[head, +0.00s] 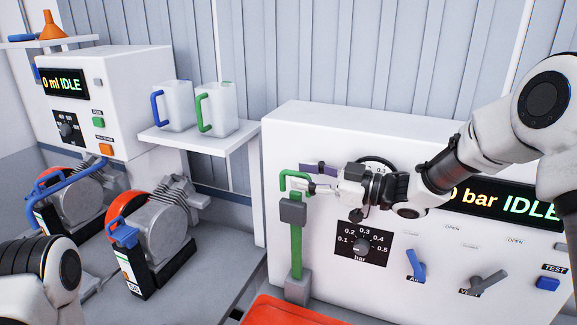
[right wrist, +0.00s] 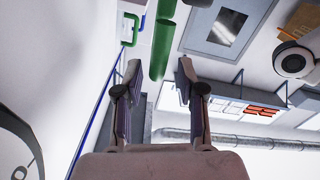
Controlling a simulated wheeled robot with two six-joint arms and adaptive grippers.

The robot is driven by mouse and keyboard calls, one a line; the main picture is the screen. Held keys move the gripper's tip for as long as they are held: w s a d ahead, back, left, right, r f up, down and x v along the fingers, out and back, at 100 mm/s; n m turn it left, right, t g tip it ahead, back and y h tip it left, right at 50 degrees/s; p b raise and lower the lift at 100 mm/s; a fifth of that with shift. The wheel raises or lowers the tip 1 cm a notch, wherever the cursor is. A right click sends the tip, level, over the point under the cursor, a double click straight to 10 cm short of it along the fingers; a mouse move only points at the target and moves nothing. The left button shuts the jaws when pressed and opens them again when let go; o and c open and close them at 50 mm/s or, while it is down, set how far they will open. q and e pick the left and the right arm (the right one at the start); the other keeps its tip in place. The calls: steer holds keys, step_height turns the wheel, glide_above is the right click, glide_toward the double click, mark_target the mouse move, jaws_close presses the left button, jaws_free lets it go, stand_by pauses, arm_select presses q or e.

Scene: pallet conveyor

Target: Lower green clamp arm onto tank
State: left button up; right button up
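My right gripper (head: 310,180) is beside the hooked top, coming from the right. In the right wrist view its fingers (right wrist: 159,68) are apart, with a green bar (right wrist: 162,48) ahead of the gap between them. I see no clear hold on the bar; whether a finger touches it I cannot tell. I cannot tell for sure which thing is the tank. My left arm shows at lower left, its gripper out of view.
The white machine (head: 400,130) has a dial, blue and grey levers and a blue test button. A red-orange object (head: 290,312) lies at the bottom edge. Two grey pump-like units (head: 155,225) stand at left. Two jugs (head: 216,108) sit on a shelf (head: 205,137).

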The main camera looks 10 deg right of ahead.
mark_target(285, 172)
steer(key=x, duration=0.2)
steer(key=p+x, duration=0.1)
steer(key=x, duration=0.1)
steer(key=shift+w+d+f, duration=0.15)
steer(key=shift+w+f, duration=0.1)
steer(key=shift+w, duration=0.15)
steer(key=shift+s, duration=0.2)
steer(key=shift+s+d+r, duration=0.1)
steer(key=shift+r, duration=0.05)
steer(key=shift+c, duration=0.9)
jaws_close()
